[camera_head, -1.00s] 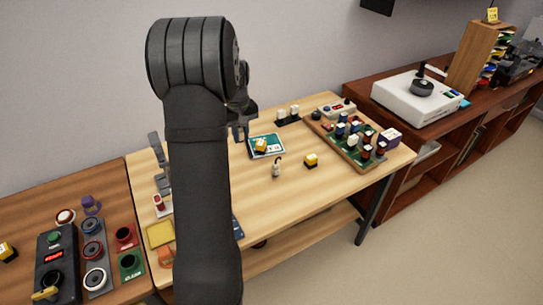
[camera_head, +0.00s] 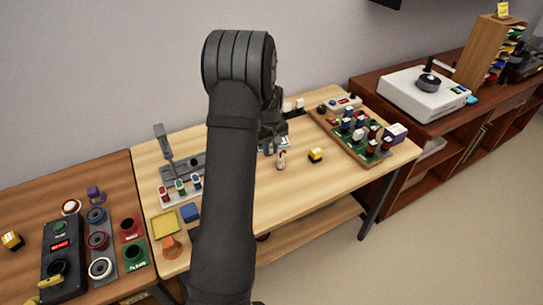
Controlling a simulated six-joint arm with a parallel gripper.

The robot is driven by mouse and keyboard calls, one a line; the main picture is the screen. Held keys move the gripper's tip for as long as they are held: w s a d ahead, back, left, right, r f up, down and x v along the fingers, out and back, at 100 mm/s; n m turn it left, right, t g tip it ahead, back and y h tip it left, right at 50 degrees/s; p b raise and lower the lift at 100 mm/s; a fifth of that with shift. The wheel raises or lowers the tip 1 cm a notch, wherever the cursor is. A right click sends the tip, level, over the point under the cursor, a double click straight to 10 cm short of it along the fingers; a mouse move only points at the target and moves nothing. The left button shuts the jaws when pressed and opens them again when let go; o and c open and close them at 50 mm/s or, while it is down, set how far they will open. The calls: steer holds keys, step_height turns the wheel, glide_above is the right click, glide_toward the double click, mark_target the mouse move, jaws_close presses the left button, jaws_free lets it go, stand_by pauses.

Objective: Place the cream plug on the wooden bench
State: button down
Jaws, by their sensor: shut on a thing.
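My gripper (camera_head: 271,140) hangs over the back middle of the light wooden bench (camera_head: 325,180). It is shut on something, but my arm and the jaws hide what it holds. A small cream piece with a dark, thin top (camera_head: 281,161) stands on the bench just below the jaws in the picture. I cannot tell whether the jaws touch it or whether it is the cream plug. Two whitish blocks (camera_head: 294,105) stand in a dark holder behind the gripper.
A yellow-and-black block (camera_head: 315,155) stands right of the cream piece. A wooden tray of coloured pieces (camera_head: 368,150) fills the bench's right end. A teal-and-white booklet (camera_head: 284,142) is mostly hidden behind my gripper. The bench's front middle looks clear.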

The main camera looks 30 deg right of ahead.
mark_target(271, 153)
steer(key=shift+f, duration=2.25)
steer(key=shift+f, duration=0.15)
steer(key=c, duration=1.3)
jaws_free()
steer(key=shift+o, duration=0.2)
step_height(271, 153, up, 11)
steer(key=shift+r, duration=0.4)
steer(key=shift+c, duration=0.4)
steer(key=shift+r, duration=0.3)
steer(key=shift+c, duration=1.3)
